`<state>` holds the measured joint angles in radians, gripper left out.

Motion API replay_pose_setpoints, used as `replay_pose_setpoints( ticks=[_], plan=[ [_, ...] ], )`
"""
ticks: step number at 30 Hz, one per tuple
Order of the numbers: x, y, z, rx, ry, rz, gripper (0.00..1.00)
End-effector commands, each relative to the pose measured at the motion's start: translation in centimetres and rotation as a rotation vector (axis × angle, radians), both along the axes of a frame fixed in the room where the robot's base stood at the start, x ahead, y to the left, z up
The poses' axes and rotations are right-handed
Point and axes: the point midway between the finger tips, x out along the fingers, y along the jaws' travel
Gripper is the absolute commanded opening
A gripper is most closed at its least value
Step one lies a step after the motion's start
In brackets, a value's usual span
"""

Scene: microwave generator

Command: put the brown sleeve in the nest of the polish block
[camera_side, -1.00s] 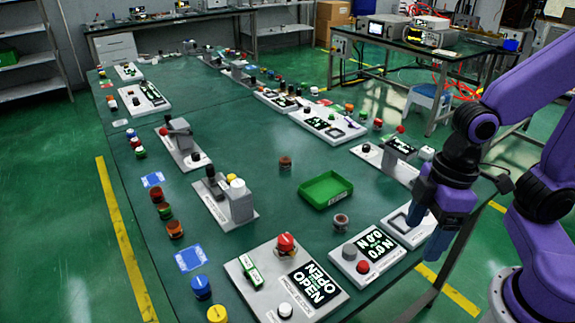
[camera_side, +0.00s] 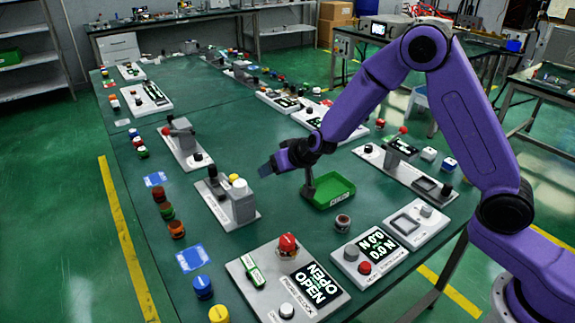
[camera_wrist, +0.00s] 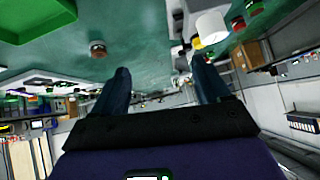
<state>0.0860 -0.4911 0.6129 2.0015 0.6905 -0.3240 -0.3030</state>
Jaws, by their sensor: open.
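My gripper (camera_side: 268,168) is raised above the table left of the green tray, its fingers directed left in the side view. In the wrist view its two dark fingers (camera_wrist: 163,85) are wide apart with nothing between them. Several grey blocks stand on the table, including one with a white-topped cylinder (camera_side: 240,204). I cannot tell which is the polish block; the legible front label does not say it.
The green tray (camera_side: 342,187) is below my arm. A grey-brown ring (camera_side: 342,221) stands in front of it. A panel with a red knob (camera_side: 288,246) and a display panel (camera_side: 376,243) occupy the near end. Coloured stacked pieces (camera_side: 167,212) line the left edge.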

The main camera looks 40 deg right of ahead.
Motion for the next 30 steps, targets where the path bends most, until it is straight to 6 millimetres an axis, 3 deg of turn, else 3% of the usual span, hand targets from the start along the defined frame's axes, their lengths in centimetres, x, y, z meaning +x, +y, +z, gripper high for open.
replay_pose_setpoints(
  ticks=[3, 6, 12, 17, 30],
  plan=[
    [2.8, -3.5, -1.9, -0.041, -0.057, -0.15, 0.76],
    [4.2, -6.5, -3.0, -0.08, -0.099, -0.26, 0.76],
    [5.1, -10.2, -4.2, -0.138, -0.144, -0.389, 0.76],
    [5.7, -11.1, -4.8, -0.149, -0.152, -0.412, 0.76],
    [10.5, -13.1, -8.4, -0.146, -0.151, -0.412, 0.76]
  ],
)
